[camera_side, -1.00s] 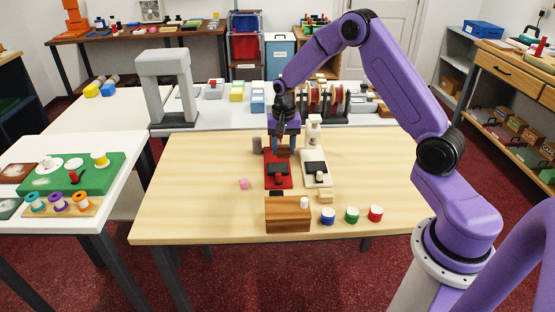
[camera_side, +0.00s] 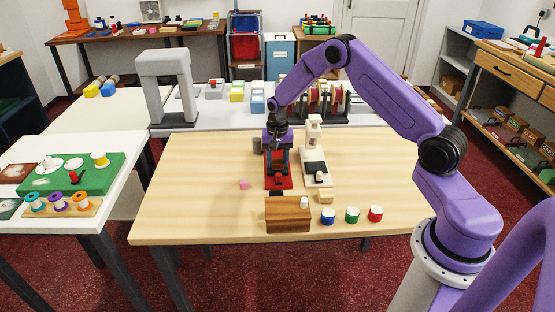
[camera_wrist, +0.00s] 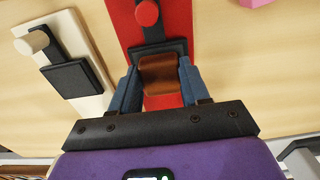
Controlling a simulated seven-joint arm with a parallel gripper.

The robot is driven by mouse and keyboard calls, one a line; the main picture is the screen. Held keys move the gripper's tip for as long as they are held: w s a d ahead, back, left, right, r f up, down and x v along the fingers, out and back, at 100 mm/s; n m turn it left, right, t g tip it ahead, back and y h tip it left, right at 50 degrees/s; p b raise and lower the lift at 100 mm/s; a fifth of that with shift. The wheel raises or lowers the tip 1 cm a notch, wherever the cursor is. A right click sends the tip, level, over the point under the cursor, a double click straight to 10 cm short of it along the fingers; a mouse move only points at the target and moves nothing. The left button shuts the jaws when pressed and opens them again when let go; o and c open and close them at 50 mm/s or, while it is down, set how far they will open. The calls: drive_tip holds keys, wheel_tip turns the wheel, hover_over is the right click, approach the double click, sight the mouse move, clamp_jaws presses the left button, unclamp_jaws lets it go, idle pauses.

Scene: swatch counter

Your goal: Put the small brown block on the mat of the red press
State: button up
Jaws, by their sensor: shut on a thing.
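The small brown block (camera_wrist: 158,76) is between the blue fingers of my gripper (camera_wrist: 159,88) in the wrist view, and my gripper is shut on it. In the side view my gripper (camera_side: 278,163) is low over the red press (camera_side: 277,183), and I cannot make out the block there. In the wrist view the red press (camera_wrist: 170,22) runs beneath the fingers, with a red knob (camera_wrist: 147,12) on a black lever. Its black mat (camera_wrist: 150,48) shows partly just beyond the block, which hides the rest. I cannot tell whether the block touches the mat.
A cream press (camera_side: 318,182) with a black mat (camera_side: 316,167) stands close on the right. A wooden block (camera_side: 288,216) is in front. Blue (camera_side: 328,217), green (camera_side: 352,215) and red (camera_side: 376,214) pots stand beside it. A pink block (camera_side: 243,184) lies left. The table's left side is clear.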

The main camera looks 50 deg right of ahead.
sight(277, 161)
drive_tip(key=shift+f, duration=0.1)
drive_tip(key=o, duration=1)
drive_tip(key=shift+o, duration=0.2)
wheel_tip(277, 161, up, 12)
drive_tip(key=s+a+r+n, duration=0.4)
drive_tip(key=s+a+n, duration=0.1)
drive_tip(key=s+a, duration=0.3)
drive_tip(key=s+a+r+n, duration=0.4)
drive_tip(key=s+a+n, duration=0.1)
drive_tip(key=s+a, duration=0.25)
drive_tip(key=s+n, duration=1.1)
drive_tip(key=s, duration=1.2)
drive_tip(key=shift+s+d+r+n, duration=0.15)
drive_tip(key=shift+r+n, duration=0.15)
drive_tip(key=shift+r, duration=0.15)
